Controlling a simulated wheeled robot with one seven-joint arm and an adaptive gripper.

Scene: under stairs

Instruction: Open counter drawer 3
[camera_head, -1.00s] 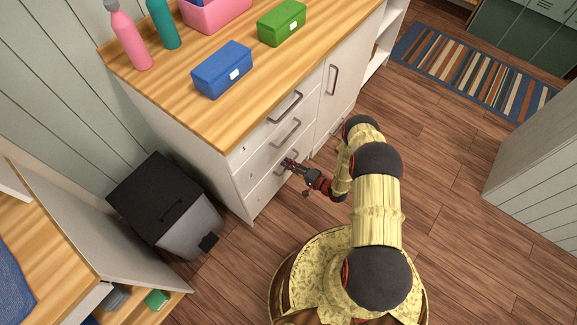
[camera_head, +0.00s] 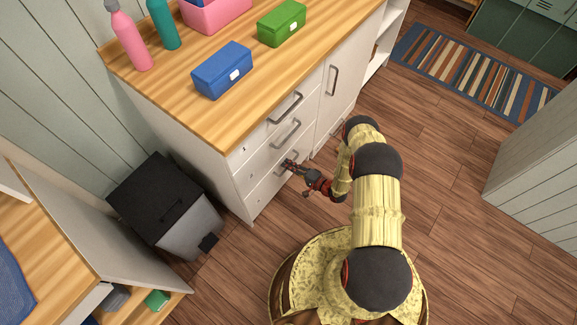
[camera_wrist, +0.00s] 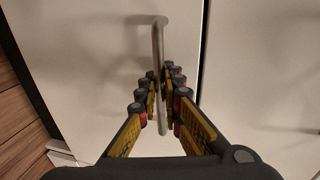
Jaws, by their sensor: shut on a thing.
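The white counter has three stacked drawers with bar handles. My gripper (camera_head: 289,165) is at the lowest drawer (camera_head: 262,197), which lies flush with the counter front. In the wrist view my gripper (camera_wrist: 164,80) has its fingers on both sides of the grey bar handle (camera_wrist: 160,42), shut on it. Part of the handle is hidden behind the fingers. The middle drawer's handle (camera_head: 286,134) and the top drawer's handle (camera_head: 285,107) are free above.
A black-lidded bin (camera_head: 165,205) stands left of the counter. A blue box (camera_head: 222,70), a green box (camera_head: 282,23) and bottles stand on the wooden top. An open cabinet door (camera_head: 85,225) is at lower left. Floor right of my arm is clear.

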